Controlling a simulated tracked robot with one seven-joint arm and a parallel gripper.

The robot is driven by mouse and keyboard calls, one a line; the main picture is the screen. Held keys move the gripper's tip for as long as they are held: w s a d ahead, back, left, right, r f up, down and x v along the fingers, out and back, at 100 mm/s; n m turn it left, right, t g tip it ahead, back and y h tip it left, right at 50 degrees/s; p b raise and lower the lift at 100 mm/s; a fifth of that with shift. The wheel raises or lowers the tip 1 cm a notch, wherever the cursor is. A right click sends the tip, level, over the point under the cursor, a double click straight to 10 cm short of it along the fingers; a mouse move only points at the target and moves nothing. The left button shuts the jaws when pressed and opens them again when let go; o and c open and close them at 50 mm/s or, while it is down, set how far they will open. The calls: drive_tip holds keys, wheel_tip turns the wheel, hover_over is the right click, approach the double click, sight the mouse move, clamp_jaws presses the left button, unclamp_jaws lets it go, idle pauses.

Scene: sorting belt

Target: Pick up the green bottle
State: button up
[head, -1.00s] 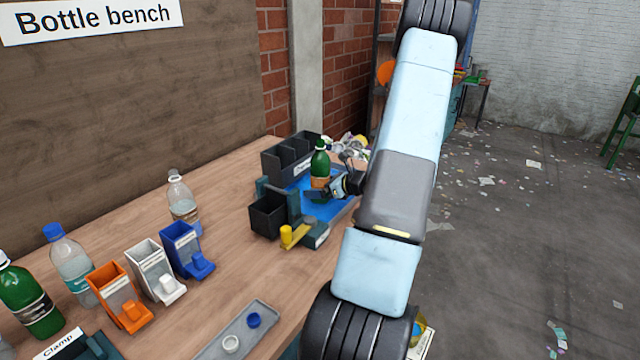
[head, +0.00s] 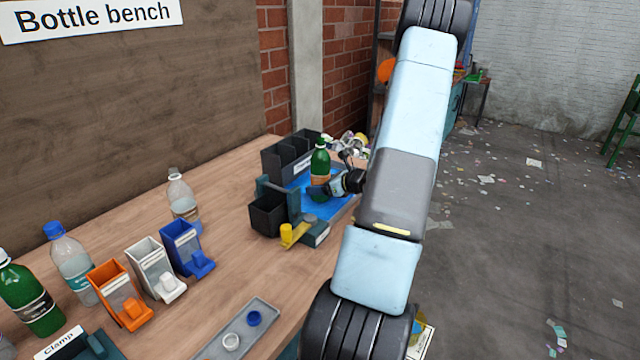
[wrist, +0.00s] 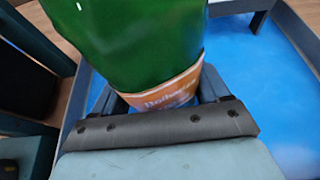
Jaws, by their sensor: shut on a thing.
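The green bottle (head: 320,163) with an orange label stands upright over the blue tray at the back of the bench. My gripper (head: 322,187) is shut on it from the right, low around the label. In the wrist view the bottle (wrist: 135,40) fills the upper middle, its orange label just beyond my gripper (wrist: 158,103). The jaws' tips are mostly hidden behind the bottle. I cannot tell whether the bottle's base touches the tray. Another green bottle (head: 28,300) with a dark label and white cap stands at the left front of the bench.
A black divided bin (head: 290,160) is behind the blue tray (head: 335,207). A dark open box (head: 267,215) and a yellow-knobbed device (head: 287,232) stand in front. Clear bottles, coloured dispensers (head: 184,250) and a grey cap tray (head: 243,328) occupy the nearer bench.

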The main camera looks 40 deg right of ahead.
sight(328, 167)
drive_tip(key=shift+r, duration=0.15)
drive_tip(key=shift+r, duration=0.25)
wheel_tip(328, 167, up, 2)
drive_tip(key=shift+r, duration=0.15)
drive_tip(key=s+r, duration=0.1)
drive_tip(key=r, duration=0.1)
drive_tip(key=s+r, duration=0.1)
drive_tip(key=s, duration=0.1)
drive_tip(key=s+r, duration=0.1)
drive_tip(key=r, duration=0.1)
drive_tip(key=shift+s+d+r, duration=0.25)
drive_tip(key=shift+s+r, duration=0.05)
drive_tip(key=s+d+r, duration=0.2)
drive_tip(key=s+r, duration=0.7)
drive_tip(key=s+d+r, duration=0.1)
drive_tip(key=s+r, duration=0.8)
drive_tip(key=shift+s+d+r, duration=0.2)
drive_tip(key=shift+s+d, duration=0.2)
